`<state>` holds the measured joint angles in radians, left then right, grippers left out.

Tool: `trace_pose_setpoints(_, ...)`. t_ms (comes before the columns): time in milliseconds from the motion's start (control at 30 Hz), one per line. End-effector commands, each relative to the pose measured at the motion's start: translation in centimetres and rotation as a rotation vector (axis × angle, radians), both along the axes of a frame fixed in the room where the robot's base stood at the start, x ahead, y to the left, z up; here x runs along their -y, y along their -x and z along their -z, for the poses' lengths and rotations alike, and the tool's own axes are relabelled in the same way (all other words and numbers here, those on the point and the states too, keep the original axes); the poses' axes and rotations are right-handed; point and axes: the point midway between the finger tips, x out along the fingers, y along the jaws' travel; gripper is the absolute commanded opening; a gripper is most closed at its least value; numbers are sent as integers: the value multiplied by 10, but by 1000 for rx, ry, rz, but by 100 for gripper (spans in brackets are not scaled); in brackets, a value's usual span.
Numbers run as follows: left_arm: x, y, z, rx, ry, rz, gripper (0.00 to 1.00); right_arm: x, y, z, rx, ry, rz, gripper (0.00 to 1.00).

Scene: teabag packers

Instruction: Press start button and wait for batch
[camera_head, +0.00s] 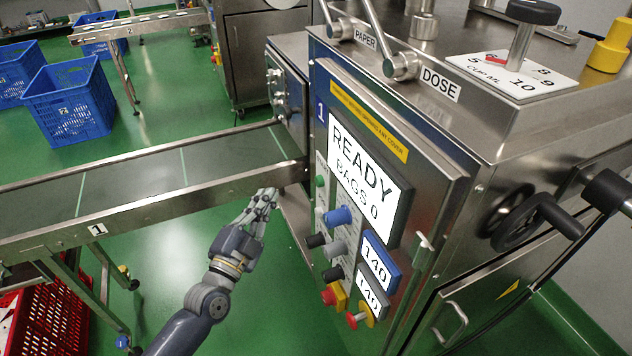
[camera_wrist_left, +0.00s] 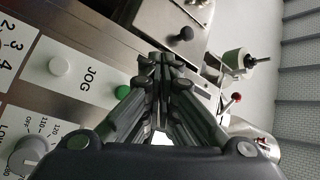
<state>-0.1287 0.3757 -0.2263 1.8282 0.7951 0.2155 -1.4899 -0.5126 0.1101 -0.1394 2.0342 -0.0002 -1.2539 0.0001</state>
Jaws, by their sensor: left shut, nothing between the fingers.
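The packing machine's control panel (camera_head: 410,180) has a screen (camera_head: 362,185) reading READY and BAGS 0. A green button (camera_head: 320,181) sits at the panel's left edge, below the screen's left side. My left gripper (camera_head: 268,196) is shut and empty, left of the panel and apart from it in the head view. In the left wrist view, the closed fingers (camera_wrist_left: 162,62) point up the picture. The green button (camera_wrist_left: 123,91) is just left of them, partly covered, near a white JOG button (camera_wrist_left: 60,65). Whether they touch the green button is unclear. My right gripper is not in view.
Below the screen are a blue knob (camera_head: 339,216), dark knobs, a red knob (camera_head: 329,296) and two 140 displays. Conveyor 1 (camera_head: 150,211) runs left beside my left arm. PAPER and DOSE levers stand on top. Blue crates (camera_head: 66,112) stand on the green floor.

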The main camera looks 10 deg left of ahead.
Motion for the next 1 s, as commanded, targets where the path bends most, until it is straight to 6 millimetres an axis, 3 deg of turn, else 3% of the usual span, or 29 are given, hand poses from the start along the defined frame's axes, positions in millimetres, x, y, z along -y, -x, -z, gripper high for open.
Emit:
trace_pose_setpoints(367, 44, -30, -2, 1, 4, 1, 0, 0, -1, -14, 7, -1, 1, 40)
trace_pose_setpoints(500, 55, -37, -2, 1, 2, 1, 0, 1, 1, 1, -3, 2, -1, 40)
trace_pose_setpoints(1000, 62, -42, -1, 2, 1, 1, 0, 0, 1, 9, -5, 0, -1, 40)
